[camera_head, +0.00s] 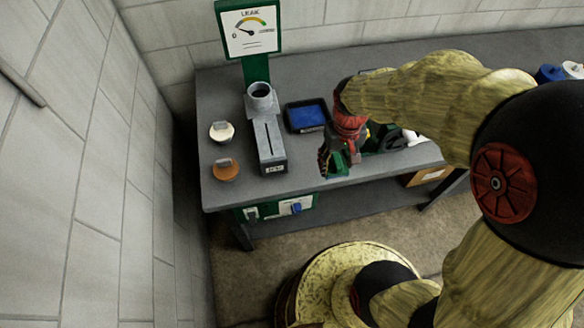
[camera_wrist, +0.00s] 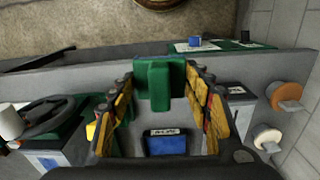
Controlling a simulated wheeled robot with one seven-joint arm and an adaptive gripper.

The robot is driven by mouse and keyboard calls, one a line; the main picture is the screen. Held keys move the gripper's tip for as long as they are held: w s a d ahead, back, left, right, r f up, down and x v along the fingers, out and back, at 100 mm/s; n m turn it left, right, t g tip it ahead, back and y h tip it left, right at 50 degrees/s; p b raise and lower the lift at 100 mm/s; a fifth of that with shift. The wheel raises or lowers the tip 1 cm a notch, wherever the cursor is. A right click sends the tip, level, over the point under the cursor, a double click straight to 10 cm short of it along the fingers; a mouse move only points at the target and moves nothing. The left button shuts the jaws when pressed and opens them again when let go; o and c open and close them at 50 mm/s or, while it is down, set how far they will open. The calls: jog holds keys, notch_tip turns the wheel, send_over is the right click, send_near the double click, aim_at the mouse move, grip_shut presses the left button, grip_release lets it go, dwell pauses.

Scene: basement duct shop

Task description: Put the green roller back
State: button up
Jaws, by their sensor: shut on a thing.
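My gripper (camera_head: 340,160) is above the front part of the grey bench, right of the grey slotted box. In the wrist view, its yellow-padded fingers (camera_wrist: 162,95) are closed on a green T-shaped piece, which I take for the green roller (camera_wrist: 160,82). In the head view only some green of the roller (camera_head: 339,164) shows below the fingers; my red wrist hides part of it. A green holder (camera_wrist: 72,135) sits beside my gripper, at the left in the wrist view, with a black ring-shaped thing (camera_wrist: 45,113) by it. My gripper and arm partly hide this holder in the head view.
The grey slotted box (camera_head: 268,145) stands left of my gripper, before a green gauge sign (camera_head: 250,30). A black tray with a blue pad (camera_head: 306,116) lies behind. White (camera_head: 221,131) and orange (camera_head: 225,169) round pieces are at the left. A wall bounds the left side.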

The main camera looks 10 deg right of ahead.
jog(key=shift+s+a+f, duration=0.15)
jog(key=shift+s+a, duration=0.05)
jog(key=shift+a, duration=0.1)
jog(key=shift+w+a+f, duration=0.1)
jog(key=shift+w+f, duration=0.1)
jog(key=shift+w, duration=0.1)
jog(key=w+f, duration=0.3)
jog(key=w, duration=0.1)
jog(key=w+a+f+b, duration=0.1)
jog(key=w+f, duration=0.1)
jog(key=w, duration=0.2)
jog(key=w+a+f+b, duration=0.1)
jog(key=w+f, duration=0.2)
jog(key=w, duration=0.1)
jog(key=shift+w+a+f, duration=0.1)
jog(key=shift+w+f, duration=0.05)
jog(key=shift+f, duration=0.2)
jog(key=shift+w+f, duration=0.25)
jog(key=shift+f, duration=0.1)
jog(key=shift+w+f, duration=0.15)
jog(key=shift+f, duration=1.45)
jog(key=shift+b, duration=0.3)
jog(key=o, duration=1.1)
jog(key=shift+f, duration=0.15)
